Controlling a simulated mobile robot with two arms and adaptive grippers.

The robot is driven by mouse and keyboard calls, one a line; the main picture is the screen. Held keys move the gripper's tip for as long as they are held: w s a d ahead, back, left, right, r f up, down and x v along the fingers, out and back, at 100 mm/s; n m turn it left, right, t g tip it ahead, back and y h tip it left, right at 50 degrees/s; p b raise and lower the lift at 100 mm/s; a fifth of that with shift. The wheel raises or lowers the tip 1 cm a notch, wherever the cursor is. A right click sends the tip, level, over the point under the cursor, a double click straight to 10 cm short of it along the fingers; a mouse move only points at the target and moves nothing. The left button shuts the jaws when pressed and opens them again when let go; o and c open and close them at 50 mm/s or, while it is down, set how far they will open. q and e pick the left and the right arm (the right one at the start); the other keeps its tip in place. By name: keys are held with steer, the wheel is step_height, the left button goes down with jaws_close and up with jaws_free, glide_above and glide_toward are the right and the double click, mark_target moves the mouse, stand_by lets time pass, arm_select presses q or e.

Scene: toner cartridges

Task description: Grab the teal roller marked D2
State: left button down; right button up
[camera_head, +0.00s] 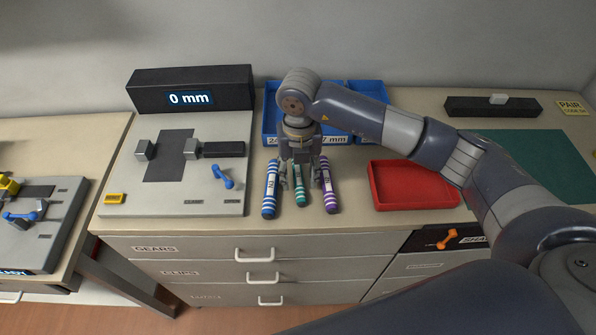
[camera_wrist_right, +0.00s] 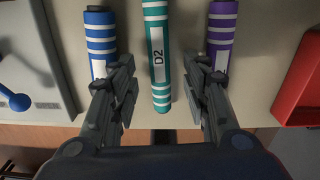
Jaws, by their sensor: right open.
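The teal roller marked D2 (camera_wrist_right: 158,60) has white stripes and a white label. It lies on the counter between a blue striped roller (camera_wrist_right: 101,40) and a purple striped roller (camera_wrist_right: 221,35). In the head view the teal roller (camera_head: 300,195) shows partly, below my right gripper (camera_head: 304,178), with the blue roller (camera_head: 270,190) to its left and the purple roller (camera_head: 328,187) to its right. In the right wrist view my right gripper (camera_wrist_right: 160,95) is open, one finger on each side of the teal roller, with gaps to it. My left gripper is not in view.
A blue bin (camera_head: 272,128) stands behind the rollers, partly hidden by my right arm. A red tray (camera_head: 376,200) lies to the right. A grey gauge board (camera_head: 120,182) with a "0 mm" display (camera_head: 190,98) is to the left. Drawers (camera_head: 205,250) are below the counter edge.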

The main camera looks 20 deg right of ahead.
steer(key=shift+f, duration=0.9)
steer(key=shift+c, duration=0.5)
jaws_close()
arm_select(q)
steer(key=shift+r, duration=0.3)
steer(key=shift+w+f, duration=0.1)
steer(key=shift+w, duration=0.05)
